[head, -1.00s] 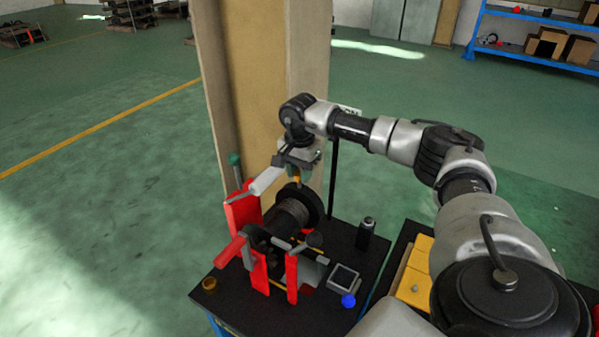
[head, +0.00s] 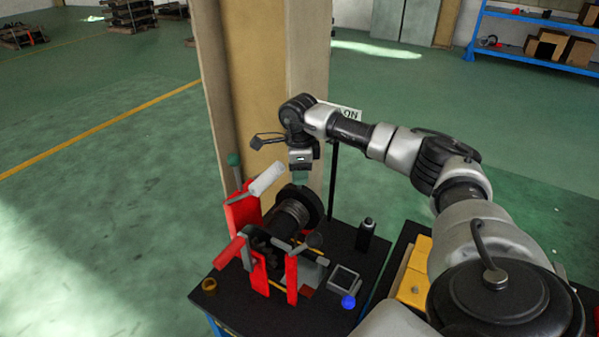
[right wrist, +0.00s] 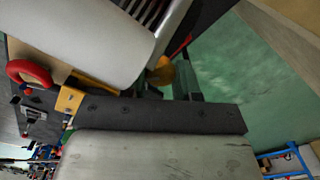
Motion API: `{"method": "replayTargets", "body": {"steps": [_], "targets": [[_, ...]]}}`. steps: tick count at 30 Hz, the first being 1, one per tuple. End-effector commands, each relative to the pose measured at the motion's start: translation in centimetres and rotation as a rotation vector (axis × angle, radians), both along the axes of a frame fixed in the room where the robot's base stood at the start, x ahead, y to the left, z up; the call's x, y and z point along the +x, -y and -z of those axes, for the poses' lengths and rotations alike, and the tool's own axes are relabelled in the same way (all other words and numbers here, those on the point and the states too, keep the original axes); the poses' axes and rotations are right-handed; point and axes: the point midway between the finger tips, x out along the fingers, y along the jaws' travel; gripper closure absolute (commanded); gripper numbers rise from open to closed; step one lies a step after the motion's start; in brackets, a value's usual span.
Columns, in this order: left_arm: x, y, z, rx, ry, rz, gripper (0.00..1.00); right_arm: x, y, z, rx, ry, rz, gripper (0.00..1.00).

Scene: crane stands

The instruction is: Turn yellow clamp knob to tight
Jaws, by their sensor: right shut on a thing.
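My right gripper (head: 300,180) points down above the far side of the crane stand, close to the cable drum (head: 291,217). In the right wrist view the gripper's dark fingers (right wrist: 184,82) are shut at the round yellow clamp knob (right wrist: 162,71). In the head view the knob is hidden behind the gripper. A pale grey cylinder (head: 267,179) lies slanted just left of the gripper, at the top of the red upright plate (head: 243,212). My left gripper is out of view.
The stand sits on a black table (head: 345,238). A dark bottle (head: 365,235), a small grey tray (head: 344,278), a blue ball (head: 348,302) and a brown ring (head: 209,285) are on it. A tall beige pillar (head: 250,90) rises behind.

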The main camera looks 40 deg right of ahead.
Motion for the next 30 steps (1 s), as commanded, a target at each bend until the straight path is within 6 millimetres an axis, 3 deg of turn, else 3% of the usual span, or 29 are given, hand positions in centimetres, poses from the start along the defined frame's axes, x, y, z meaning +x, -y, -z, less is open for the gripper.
{"method": "replayTargets", "body": {"steps": [18,30], "targets": [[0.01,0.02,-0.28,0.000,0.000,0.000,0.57,0.19,0.15,-0.44,0.001,0.010,0.559,0.93],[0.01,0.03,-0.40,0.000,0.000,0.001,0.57,0.19,0.21,-0.46,0.001,0.010,0.761,0.93]]}}
